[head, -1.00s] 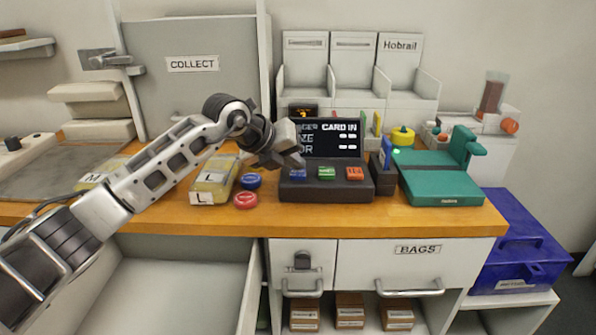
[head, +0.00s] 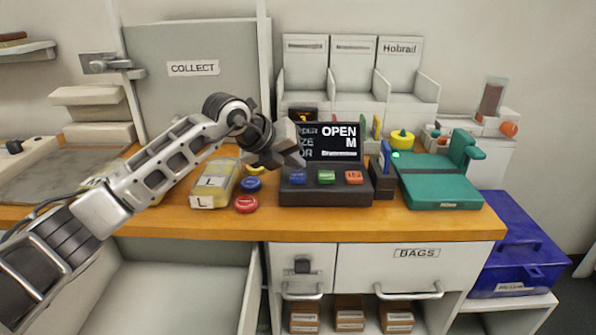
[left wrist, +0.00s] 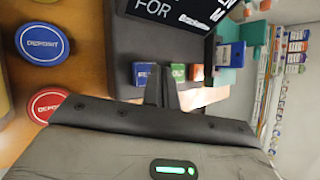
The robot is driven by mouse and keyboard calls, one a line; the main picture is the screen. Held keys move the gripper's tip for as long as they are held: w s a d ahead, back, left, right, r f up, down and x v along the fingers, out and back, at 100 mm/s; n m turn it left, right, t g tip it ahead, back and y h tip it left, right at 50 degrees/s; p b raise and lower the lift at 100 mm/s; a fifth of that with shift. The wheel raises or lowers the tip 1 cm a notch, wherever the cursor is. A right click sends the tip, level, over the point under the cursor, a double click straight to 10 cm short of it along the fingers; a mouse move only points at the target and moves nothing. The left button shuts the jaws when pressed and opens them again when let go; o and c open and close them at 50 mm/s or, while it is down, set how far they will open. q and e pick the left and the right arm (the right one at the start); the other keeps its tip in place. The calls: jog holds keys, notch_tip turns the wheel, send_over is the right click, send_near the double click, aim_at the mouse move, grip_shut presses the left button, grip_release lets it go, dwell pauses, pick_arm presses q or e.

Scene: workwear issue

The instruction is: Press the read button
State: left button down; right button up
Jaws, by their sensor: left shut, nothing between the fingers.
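The dark console (head: 326,194) stands on the wooden counter, with a blue button (head: 297,177), a green button (head: 326,177) and an orange-red button (head: 354,177). Their labels are too small to read in the head view. Its screen (head: 335,142) shows OPEN and M. My left gripper (head: 297,159) is shut and empty, just above and behind the blue button. In the left wrist view the shut fingertips (left wrist: 161,84) show beside the partly hidden blue button (left wrist: 145,75) and the green button (left wrist: 178,75); contact cannot be told. My right gripper is out of view.
Blue (head: 251,184) and red (head: 246,203) discs lie left of the console, beside packs marked L (head: 212,181). A blue card (head: 386,155) stands upright in a dark holder at the right. A teal device (head: 445,190) is farther right.

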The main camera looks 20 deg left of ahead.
aim_at(294, 177)
pick_arm(q)
jog(key=shift+r, duration=0.3)
jog(key=shift+r+p, duration=1.7)
jog(key=shift+r, duration=0.75)
jog(key=shift+f, duration=0.1)
